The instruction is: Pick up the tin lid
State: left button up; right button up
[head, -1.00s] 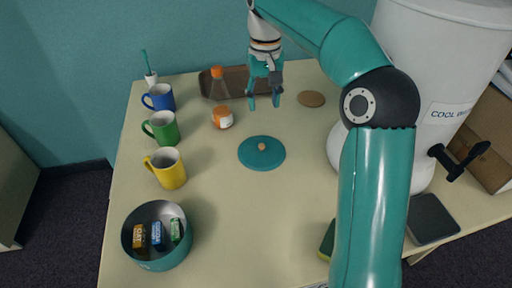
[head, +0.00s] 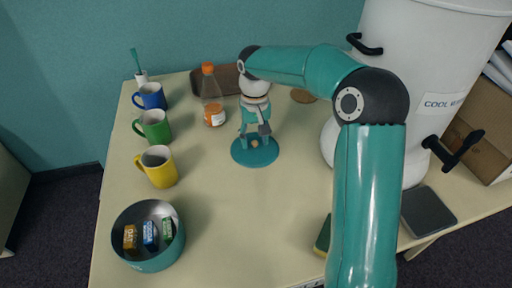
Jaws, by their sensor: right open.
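The tin lid (head: 240,156) is a flat teal disc with a small tan knob (head: 254,143). It lies on the cream table in the middle of the head view. My right gripper (head: 254,138) is open and points down over the lid, its fingers on either side of the knob. I cannot tell whether the fingers touch the lid. The teal tin (head: 152,263) stands open at the front left, with several small wrapped bars inside. My left gripper is not in view.
Blue (head: 150,97), green (head: 153,127) and yellow (head: 158,168) mugs stand along the left. An orange-capped bottle (head: 210,85) and an orange-and-white jar (head: 214,115) stand behind the lid. A large white cooler (head: 400,75) stands right. The table (head: 225,225) is clear in front.

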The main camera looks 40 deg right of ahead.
jog(key=shift+f, duration=0.35)
grip_shut()
jog(key=shift+r, duration=0.15)
